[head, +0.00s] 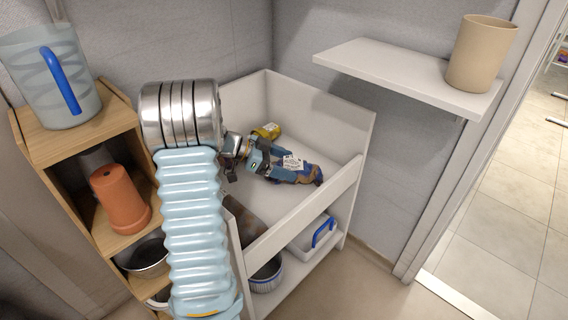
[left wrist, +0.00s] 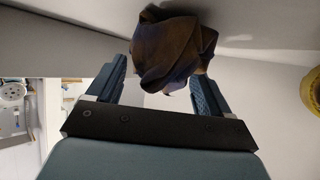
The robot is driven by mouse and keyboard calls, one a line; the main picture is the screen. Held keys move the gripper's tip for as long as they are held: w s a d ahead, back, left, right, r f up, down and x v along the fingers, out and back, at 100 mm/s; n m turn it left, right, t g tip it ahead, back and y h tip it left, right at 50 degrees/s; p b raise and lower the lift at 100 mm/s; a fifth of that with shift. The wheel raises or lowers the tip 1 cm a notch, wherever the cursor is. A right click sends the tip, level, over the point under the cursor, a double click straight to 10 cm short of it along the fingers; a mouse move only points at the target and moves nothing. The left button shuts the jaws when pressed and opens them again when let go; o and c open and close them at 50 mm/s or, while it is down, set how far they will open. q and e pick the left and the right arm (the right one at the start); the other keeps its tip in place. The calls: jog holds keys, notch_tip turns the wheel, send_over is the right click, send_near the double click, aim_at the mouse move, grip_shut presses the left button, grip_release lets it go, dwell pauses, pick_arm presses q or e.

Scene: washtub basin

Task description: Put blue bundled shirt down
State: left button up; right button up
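The bundled shirt (head: 307,174), blue and brown, lies on the floor of the white basin (head: 340,122) in the head view. In the left wrist view the bundle (left wrist: 172,50) looks dark brown with a bluish edge and sits at the fingertips. My left gripper (head: 285,166) reaches into the basin beside the bundle. Its two blue fingers are spread wide in the left wrist view (left wrist: 163,78), with the bundle mostly beyond their tips. Contact between fingers and cloth is hard to tell. My right gripper is not in view.
A yellow item (head: 267,131) lies at the back of the basin. A wooden shelf (head: 105,125) with a grey pitcher (head: 45,85) and terracotta pot (head: 118,195) stands left. A white wall shelf (head: 400,70) holds a beige cup (head: 480,55). The basin floor right of the bundle is clear.

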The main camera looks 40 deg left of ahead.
pick_arm(q)
jog(key=o, duration=0.3)
jog(key=shift+s+a+r, duration=0.1)
jog(key=shift+r, duration=0.2)
jog(key=p+v, duration=0.7)
jog(key=v, duration=0.4)
jog(key=shift+s+a, duration=0.2)
jog(key=shift+a, duration=0.05)
